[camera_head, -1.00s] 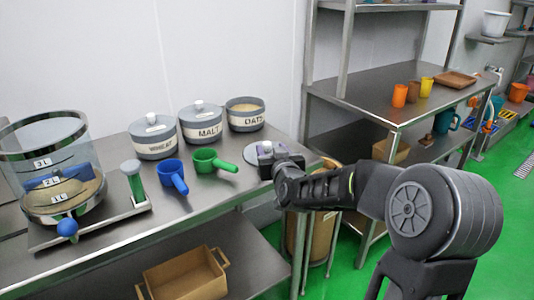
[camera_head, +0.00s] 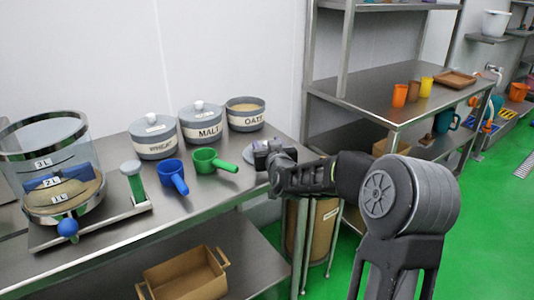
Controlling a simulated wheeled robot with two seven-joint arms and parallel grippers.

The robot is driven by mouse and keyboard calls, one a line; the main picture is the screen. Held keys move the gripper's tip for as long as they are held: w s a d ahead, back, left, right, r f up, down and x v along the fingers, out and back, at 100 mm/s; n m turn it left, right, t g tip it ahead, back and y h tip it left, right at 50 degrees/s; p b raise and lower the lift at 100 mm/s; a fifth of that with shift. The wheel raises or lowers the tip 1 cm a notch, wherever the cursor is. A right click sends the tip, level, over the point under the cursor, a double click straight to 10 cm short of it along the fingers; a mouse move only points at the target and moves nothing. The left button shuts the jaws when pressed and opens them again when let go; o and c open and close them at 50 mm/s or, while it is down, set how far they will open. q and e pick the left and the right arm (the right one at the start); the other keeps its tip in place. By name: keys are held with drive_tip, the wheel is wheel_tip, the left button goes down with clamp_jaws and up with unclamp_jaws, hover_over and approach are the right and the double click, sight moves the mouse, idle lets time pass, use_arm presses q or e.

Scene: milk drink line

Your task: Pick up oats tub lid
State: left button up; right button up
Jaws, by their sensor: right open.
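The oats tub (camera_head: 245,115) stands without a lid at the right of a row of grey tubs, its pale contents showing. A grey disc, the oats lid (camera_head: 248,152), lies on the steel table in front of it, partly hidden behind my right gripper. My right gripper (camera_head: 262,150) is open at the lid, over its right part. The picture is too small to tell whether the fingers touch the lid or its knob. My left gripper is not in view.
Lidded wheat (camera_head: 154,138) and malt (camera_head: 201,124) tubs stand to the left. A blue scoop (camera_head: 173,176) and a green scoop (camera_head: 212,161) lie in front. A clear measuring vessel (camera_head: 55,170) stands at far left. The wall is behind the tubs.

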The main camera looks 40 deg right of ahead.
drive_tip(key=shift+c, duration=0.3)
clamp_jaws()
idle(0.5)
